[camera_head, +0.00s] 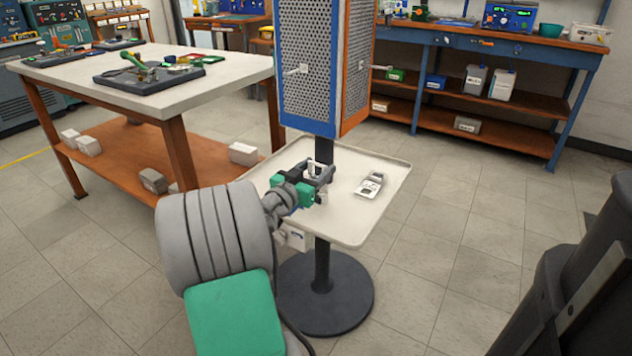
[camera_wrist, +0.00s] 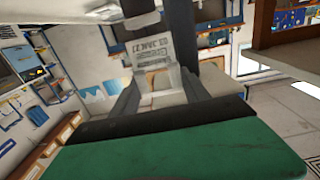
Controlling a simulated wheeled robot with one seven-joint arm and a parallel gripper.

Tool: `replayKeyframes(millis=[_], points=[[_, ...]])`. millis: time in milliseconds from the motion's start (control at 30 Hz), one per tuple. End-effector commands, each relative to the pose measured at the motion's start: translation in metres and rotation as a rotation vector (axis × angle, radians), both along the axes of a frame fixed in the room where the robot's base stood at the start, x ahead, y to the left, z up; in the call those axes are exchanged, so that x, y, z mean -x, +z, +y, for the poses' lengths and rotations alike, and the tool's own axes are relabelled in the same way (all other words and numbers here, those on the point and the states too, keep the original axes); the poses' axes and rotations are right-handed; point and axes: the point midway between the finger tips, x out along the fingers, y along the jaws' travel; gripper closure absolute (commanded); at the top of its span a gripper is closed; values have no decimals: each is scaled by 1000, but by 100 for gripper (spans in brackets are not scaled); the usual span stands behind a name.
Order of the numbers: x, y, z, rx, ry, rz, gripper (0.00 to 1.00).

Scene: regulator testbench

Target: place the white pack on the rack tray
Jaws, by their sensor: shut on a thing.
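My gripper (camera_head: 323,174) is over the rack tray (camera_head: 345,232), near its left part, in the head view. In the wrist view the white pack (camera_wrist: 152,52), with printed lettering, sits between the fingers of my gripper (camera_wrist: 158,82), which is shut on it. In the head view the pack is mostly hidden by the gripper. The tray is pale, with a raised rim, fixed to a dark post. I cannot tell whether the pack touches the tray.
A light grey device (camera_head: 370,185) lies on the tray's right part. The perforated panel column (camera_head: 313,65) rises above the tray. A white-topped table (camera_head: 215,85) stands left, and a blue bench (camera_head: 480,42) stands behind. The tray's front right is bare.

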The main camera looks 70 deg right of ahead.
Motion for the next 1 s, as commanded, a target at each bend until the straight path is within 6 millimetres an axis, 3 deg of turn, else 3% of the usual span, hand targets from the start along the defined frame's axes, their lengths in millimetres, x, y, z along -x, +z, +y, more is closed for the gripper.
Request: replayKeyframes(millis=[33,67,433,467,700,1000], points=[[-1,-19,1,-3,2,2,100],[-1,-22,1,-2,2,2,100],[-1,-25,1,0,2,0,100],[-1,-24,1,-1,2,0,44],[-1,-23,1,-1,1,1,25],[0,-19,1,-1,1,1,24]])
